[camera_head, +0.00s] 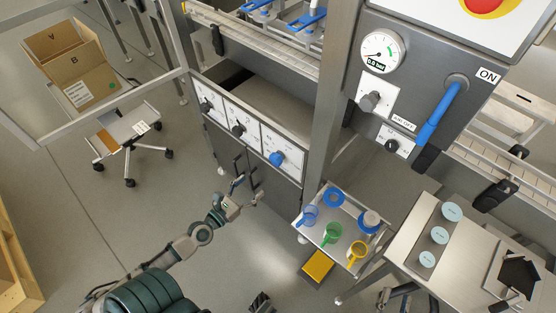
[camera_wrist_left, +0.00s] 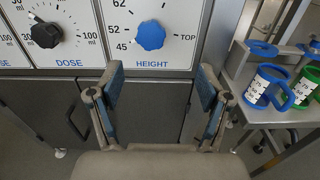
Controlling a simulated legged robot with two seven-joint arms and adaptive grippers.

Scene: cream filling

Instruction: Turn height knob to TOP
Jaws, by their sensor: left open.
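The height knob is a blue lobed knob (camera_wrist_left: 151,36) on a white panel labelled HEIGHT. In the head view the knob (camera_head: 277,158) is the rightmost of three on the low cabinet. My left gripper (camera_head: 248,188) is open and empty, below and in front of the knob, apart from it. In the left wrist view its fingers (camera_wrist_left: 162,85) are spread below the knob. A grey and black part at the bottom edge may be my right gripper (camera_head: 395,297); its jaws are unclear.
The black dose knob (camera_wrist_left: 46,35) is left of the height knob. Cabinet doors with dark handles (camera_head: 238,165) lie below the panel. To the right, a small table (camera_head: 312,235) holds blue, green and yellow cups. The floor in front of the cabinet is mostly clear.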

